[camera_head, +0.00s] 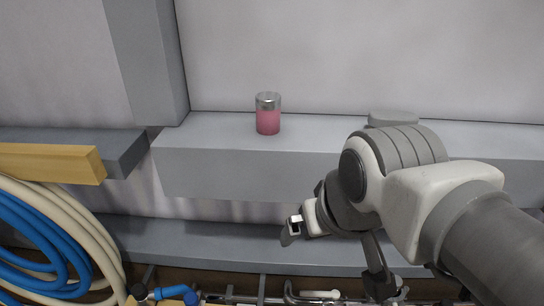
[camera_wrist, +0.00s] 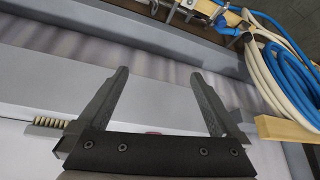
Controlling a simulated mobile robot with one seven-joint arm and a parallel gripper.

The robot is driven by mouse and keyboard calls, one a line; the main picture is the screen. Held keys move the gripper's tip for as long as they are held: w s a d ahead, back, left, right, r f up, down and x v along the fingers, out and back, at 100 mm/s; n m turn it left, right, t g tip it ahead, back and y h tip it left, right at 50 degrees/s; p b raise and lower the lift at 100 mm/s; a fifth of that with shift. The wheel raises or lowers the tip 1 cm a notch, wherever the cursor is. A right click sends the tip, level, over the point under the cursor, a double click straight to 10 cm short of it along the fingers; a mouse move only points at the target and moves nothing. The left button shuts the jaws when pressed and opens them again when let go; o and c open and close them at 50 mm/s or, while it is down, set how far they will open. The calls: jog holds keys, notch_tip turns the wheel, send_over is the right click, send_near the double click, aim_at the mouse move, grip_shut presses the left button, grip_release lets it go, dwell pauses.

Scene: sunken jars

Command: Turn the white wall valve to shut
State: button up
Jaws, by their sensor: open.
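A small white bar (camera_head: 320,294), which looks like the white valve's handle, shows at the bottom edge of the head view among metal pipes. It is partly cut off, and I cannot tell its turn position. My gripper (camera_wrist: 158,75) is open and empty in the wrist view, its two dark fingers spread apart over grey ledges. In the head view my gripper hangs in front of the lower ledge, above and to the right of the white bar and apart from it. I cannot make out the white valve clearly in the wrist view.
A blue valve handle (camera_head: 175,292) sits on the pipes at the lower left. Blue and cream hoses (camera_head: 45,240) hang at the left beside a wooden block (camera_head: 50,163).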

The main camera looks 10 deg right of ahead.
jog(key=shift+c, duration=1.3)
jog(key=shift+w+d+f+b, duration=0.1)
jog(key=shift+w+f+b, duration=0.2)
jog(key=shift+f, duration=0.1)
jog(key=shift+c, duration=1.2)
jog(key=w+f+n+b, duration=0.1)
jog(key=f, duration=0.1)
jog(key=w+d+f+n+g+b, duration=0.1)
jog(key=w+f+b, duration=0.1)
jog(key=f, duration=0.1)
jog(key=w+d+f+n+b, duration=0.1)
jog(key=w+f, duration=0.1)
jog(key=f, duration=0.1)
jog(key=shift+w+n+g, duration=0.2)
jog(key=shift+n+g, duration=0.1)
jog(key=shift+n, duration=0.1)
jog(key=shift+c, duration=1)
jog(key=n+g+b, duration=0.4)
jog(key=n+b, duration=0.7)
send_over(312, 292)
notch_tip(312, 292, down, 32)
jog(key=shift+r, duration=0.2)
jog(key=shift+f, duration=0.6)
notch_tip(312, 292, down, 5)
jog(key=b, duration=0.4)
jog(key=shift+r, duration=0.15)
